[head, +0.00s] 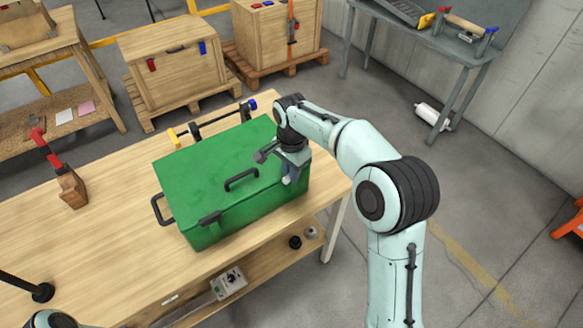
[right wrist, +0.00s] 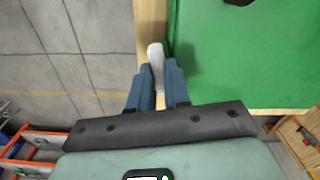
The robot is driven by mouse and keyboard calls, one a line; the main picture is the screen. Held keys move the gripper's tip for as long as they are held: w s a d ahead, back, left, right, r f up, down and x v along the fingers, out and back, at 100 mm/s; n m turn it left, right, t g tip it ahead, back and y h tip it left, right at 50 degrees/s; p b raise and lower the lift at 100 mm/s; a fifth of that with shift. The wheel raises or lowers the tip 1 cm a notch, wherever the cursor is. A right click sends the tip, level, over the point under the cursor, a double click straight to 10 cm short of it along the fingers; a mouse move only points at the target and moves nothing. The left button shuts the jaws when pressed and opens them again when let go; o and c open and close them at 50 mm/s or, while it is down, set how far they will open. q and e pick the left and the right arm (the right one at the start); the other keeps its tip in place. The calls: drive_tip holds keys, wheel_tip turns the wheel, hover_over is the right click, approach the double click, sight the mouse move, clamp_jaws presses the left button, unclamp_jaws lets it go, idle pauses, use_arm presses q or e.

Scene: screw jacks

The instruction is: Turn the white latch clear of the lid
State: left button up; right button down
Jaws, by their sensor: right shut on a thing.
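The green box (head: 215,165) stands on the wooden table with its lid down. A black handle (head: 241,180) is on the lid, and a black latch (head: 208,219) sits at its front edge. The white latch (head: 287,180) is at the lid's right end, mostly hidden by my right gripper (head: 292,166). In the right wrist view the white latch (right wrist: 156,58) sticks out between the blue fingers of my right gripper (right wrist: 157,78), beside the green lid (right wrist: 245,65). The fingers are shut on it. My left gripper is not in view.
A clamp bar (head: 215,122) lies behind the box. A red-handled clamp (head: 45,150) stands to the left on the table (head: 110,225). Small dark parts (head: 295,242) and a grey switch box (head: 229,282) are on the lower shelf. The table left of the box is largely free.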

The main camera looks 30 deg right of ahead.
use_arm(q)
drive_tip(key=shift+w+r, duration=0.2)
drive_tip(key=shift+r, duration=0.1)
use_arm(e)
drive_tip(key=shift+m, duration=1.1)
drive_tip(key=c, duration=1.1)
unclamp_jaws()
use_arm(q)
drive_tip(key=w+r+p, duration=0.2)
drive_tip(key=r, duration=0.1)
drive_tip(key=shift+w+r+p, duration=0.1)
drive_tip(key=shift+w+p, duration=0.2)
drive_tip(key=shift+p, duration=0.1)
use_arm(e)
wheel_tip(320, 180, up, 13)
drive_tip(key=shift+r, duration=0.2)
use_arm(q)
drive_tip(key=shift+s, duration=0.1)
